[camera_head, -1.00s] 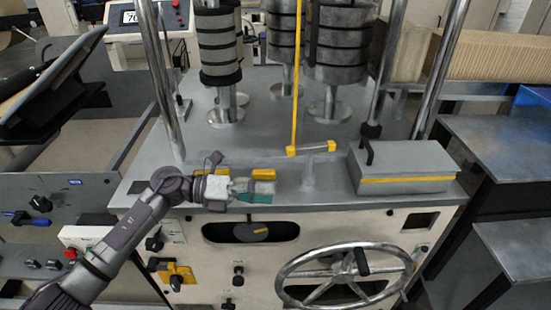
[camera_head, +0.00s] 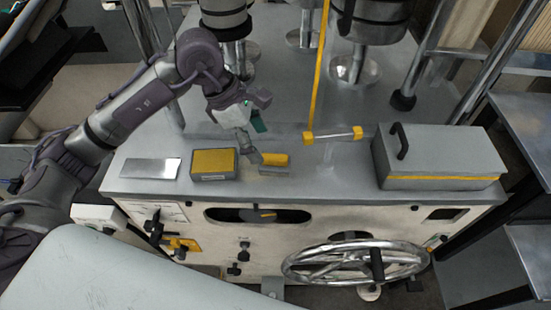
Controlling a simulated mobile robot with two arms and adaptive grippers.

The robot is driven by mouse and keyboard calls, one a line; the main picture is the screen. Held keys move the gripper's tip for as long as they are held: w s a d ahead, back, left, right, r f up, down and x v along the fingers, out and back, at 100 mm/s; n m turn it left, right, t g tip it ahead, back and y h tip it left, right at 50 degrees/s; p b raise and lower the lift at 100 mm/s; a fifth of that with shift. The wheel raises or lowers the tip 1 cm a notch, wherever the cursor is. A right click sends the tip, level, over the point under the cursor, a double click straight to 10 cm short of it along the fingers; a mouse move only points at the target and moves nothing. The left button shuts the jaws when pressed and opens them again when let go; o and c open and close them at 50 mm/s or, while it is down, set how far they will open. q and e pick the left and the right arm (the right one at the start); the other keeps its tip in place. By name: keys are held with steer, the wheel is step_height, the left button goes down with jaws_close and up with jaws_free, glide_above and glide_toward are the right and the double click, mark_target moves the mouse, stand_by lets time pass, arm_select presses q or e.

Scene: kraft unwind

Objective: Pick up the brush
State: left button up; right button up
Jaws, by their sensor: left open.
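A small yellow and grey piece (camera_head: 273,160), which looks like the brush, lies on the grey machine top (camera_head: 330,178) near its front edge. A short grey part slants up from its left end toward my gripper; I cannot tell whether that is its handle or a finger. My left gripper (camera_head: 247,124) reaches in from the upper left and hangs just above and left of the piece. It is open, with a pale part and a teal pad showing, and grips nothing that I can see. My right gripper is out of view.
A yellow-topped grey box (camera_head: 213,163) and a flat metal plate (camera_head: 150,168) lie left of the piece. A grey case (camera_head: 440,155) with a black handle stands farther right. Rollers stand behind.

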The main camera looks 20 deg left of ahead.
mark_target(273, 156)
arm_select(q)
steer(key=shift+x, duration=0.75)
steer(key=shift+w+d+f, duration=0.1)
steer(key=shift+w+f, duration=0.1)
steer(key=shift+f, duration=0.1)
steer(key=shift+d+f+p, duration=0.8)
steer(key=shift+f+p, duration=0.05)
steer(key=shift+p, duration=0.1)
steer(key=x, duration=0.2)
steer(key=shift+d+f+p, duration=0.15)
steer(key=shift+f+p, duration=0.05)
steer(key=shift+p, duration=0.15)
steer(key=shift+w+d+f, duration=0.1)
steer(key=shift+f, duration=0.3)
steer(key=shift+c, duration=0.2)
steer(key=c, duration=1.2)
step_height(273, 156, up, 9)
steer(key=shift+w+f+b, duration=0.1)
steer(key=shift+b, duration=1.1)
steer(key=shift+r, duration=0.65)
steer(key=o, duration=0.6)
steer(key=shift+c, duration=0.2)
steer(key=c, duration=0.4)
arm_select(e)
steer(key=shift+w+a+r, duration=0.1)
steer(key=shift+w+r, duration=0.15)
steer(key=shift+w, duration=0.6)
